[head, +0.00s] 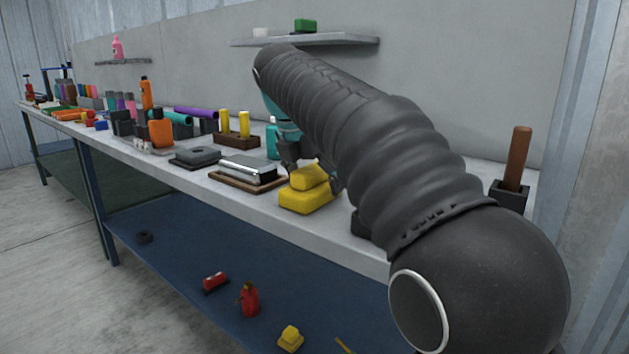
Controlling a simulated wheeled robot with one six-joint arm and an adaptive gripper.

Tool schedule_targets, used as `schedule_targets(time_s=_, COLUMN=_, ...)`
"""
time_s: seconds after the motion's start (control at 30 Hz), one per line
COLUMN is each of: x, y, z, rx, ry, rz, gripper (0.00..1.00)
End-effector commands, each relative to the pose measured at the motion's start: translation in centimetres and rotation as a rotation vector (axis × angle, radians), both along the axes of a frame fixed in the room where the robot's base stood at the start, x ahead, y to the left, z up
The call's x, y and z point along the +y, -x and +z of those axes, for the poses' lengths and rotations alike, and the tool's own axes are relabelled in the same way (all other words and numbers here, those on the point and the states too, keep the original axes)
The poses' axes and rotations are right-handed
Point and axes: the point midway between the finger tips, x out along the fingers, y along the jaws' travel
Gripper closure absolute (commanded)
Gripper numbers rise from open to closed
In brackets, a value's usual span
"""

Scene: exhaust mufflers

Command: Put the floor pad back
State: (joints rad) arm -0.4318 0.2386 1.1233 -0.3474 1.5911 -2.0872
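No thing in view is plainly marked as the floor pad. A yellow block (310,177) sits on or just above a wider yellow base (305,202) at the front edge of the bench, and I cannot tell if they touch. My gripper (312,168) is right at this block, with one dark finger at its upper left and one at its right. My arm hides part of the gripper, so its grip on the block is unclear. A similar smaller yellow piece (290,338) lies on the blue lower shelf.
A silver block on a wooden tray (248,182) and a dark grey pad (195,156) stand left of the yellow base. Bottles and tubes crowd the bench (130,150) farther left. A wooden handle (518,158) stands in a black holder at right. A wall shelf (330,40) is above.

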Motion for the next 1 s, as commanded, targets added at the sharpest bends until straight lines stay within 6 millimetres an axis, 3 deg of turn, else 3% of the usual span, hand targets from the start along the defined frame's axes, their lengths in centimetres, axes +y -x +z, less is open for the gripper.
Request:
schedule_targets(time_s=0.43, x=0.2, y=0.1, z=0.9, rx=-0.001, ry=0.000, rz=0.000, gripper=0.03)
schedule_targets(time_s=0.9, x=2.3, y=2.8, z=9.3, rx=-0.002, ry=-0.001, rz=0.002, gripper=0.03)
schedule_targets(time_s=1.0, x=2.6, y=3.1, z=10.1, rx=-0.001, ry=0.000, rz=0.000, gripper=0.03)
